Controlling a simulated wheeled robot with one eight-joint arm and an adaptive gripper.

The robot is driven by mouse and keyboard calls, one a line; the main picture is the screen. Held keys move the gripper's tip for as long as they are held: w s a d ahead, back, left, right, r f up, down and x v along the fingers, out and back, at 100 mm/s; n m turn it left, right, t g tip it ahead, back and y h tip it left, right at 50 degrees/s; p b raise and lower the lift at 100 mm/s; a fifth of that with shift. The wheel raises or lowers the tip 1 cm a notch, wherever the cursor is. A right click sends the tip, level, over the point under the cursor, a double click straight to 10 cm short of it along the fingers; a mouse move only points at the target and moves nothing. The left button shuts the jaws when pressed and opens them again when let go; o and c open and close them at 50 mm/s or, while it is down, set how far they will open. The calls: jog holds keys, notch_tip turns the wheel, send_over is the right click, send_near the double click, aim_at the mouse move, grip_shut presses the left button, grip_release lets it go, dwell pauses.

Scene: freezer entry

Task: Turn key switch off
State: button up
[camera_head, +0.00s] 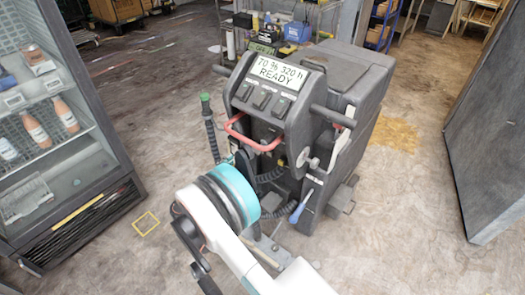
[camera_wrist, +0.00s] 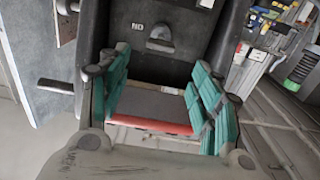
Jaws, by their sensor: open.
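The grey floor machine (camera_head: 265,95) stands in the middle of the head view, with a lit display (camera_head: 275,71) reading "70 % 320 h READY". Below the display is a row of dark switches (camera_head: 262,98). I cannot make out which part is the key switch. A red bar (camera_head: 250,138) spans the front below them. In the wrist view, my gripper (camera_wrist: 161,75) is open, its green-padded fingers apart. The red bar (camera_wrist: 150,125) shows across the gap between them. A grey raised fitting (camera_wrist: 160,40) beside the letters "ND" is beyond the fingertips. My wrist hides part of the machine's lower front.
A glass-door fridge (camera_head: 75,120) with bottles stands on the left. A grey panel (camera_head: 490,130) stands on the right. A cart with containers (camera_head: 290,30) is behind the machine. A green-topped stalk (camera_head: 208,120) rises beside the machine's left. The floor on both sides is mostly clear.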

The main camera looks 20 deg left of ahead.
aim_at(254, 152)
jog(key=b+x, duration=0.3)
jog(key=x, duration=0.9)
jog(key=shift+r, duration=0.1)
jog(key=shift+c, duration=0.5)
jog(key=c, duration=1)
